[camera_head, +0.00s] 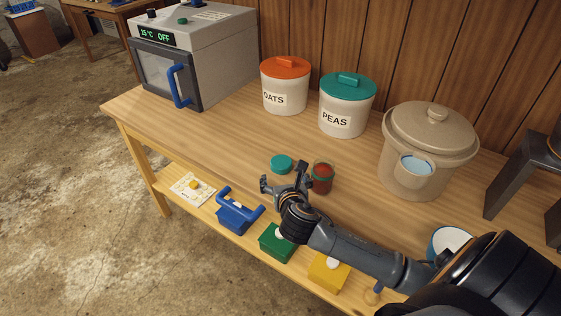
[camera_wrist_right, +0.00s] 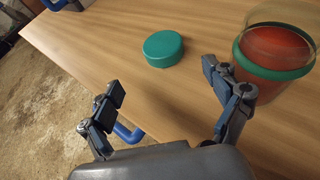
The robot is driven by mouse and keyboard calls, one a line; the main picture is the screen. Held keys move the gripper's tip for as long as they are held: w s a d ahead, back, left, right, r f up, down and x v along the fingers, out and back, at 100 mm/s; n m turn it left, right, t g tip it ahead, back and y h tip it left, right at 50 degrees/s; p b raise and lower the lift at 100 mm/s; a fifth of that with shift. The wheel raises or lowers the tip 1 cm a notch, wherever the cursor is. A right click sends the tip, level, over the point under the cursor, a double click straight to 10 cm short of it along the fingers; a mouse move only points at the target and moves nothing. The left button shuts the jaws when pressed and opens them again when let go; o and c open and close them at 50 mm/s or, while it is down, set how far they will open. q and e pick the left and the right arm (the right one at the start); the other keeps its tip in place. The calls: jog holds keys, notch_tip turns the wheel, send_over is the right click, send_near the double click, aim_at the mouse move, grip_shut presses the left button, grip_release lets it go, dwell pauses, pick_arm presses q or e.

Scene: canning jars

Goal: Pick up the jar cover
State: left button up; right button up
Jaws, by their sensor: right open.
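A small round teal jar cover (camera_head: 281,164) lies flat on the wooden table (camera_head: 225,135). In the right wrist view the cover (camera_wrist_right: 163,48) sits ahead of the fingers, apart from them. A glass jar (camera_head: 322,178) with red contents stands just right of the cover. In the right wrist view the jar (camera_wrist_right: 272,60) shows a green band around it and is close beside the right-hand finger. My right gripper (camera_head: 284,180) is open and empty, its fingers (camera_wrist_right: 168,92) spread on the near side of the cover. My left gripper is not in view.
White canisters labelled OATS (camera_head: 285,91) and PEAS (camera_head: 346,110), and a beige lidded crock (camera_head: 425,150), stand behind. An oven (camera_head: 195,55) is at the back left. Blue (camera_head: 238,217), green (camera_head: 276,242) and yellow (camera_head: 328,272) boxes sit on a lower front shelf. The table left of the cover is clear.

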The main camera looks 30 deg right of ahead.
aim_at(282, 165)
jog(key=x, duration=0.4)
jog(key=shift+w+f, duration=0.1)
jog(key=shift+w, duration=0.05)
jog(key=shift+w+d+f, duration=0.15)
jog(key=shift+w+d, duration=0.05)
jog(key=shift+w, duration=0.05)
jog(key=shift+w+d+f, duration=0.2)
jog(key=shift+w+d, duration=0.5)
jog(key=shift+w, duration=0.3)
jog(key=shift+x, duration=1.15)
jog(key=shift+w+d+f, duration=0.1)
jog(key=shift+w+f, duration=0.05)
jog(key=shift+w, duration=0.05)
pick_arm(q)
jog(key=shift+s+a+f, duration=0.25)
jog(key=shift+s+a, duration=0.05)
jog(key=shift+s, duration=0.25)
pick_arm(e)
jog(key=c, duration=1.1)
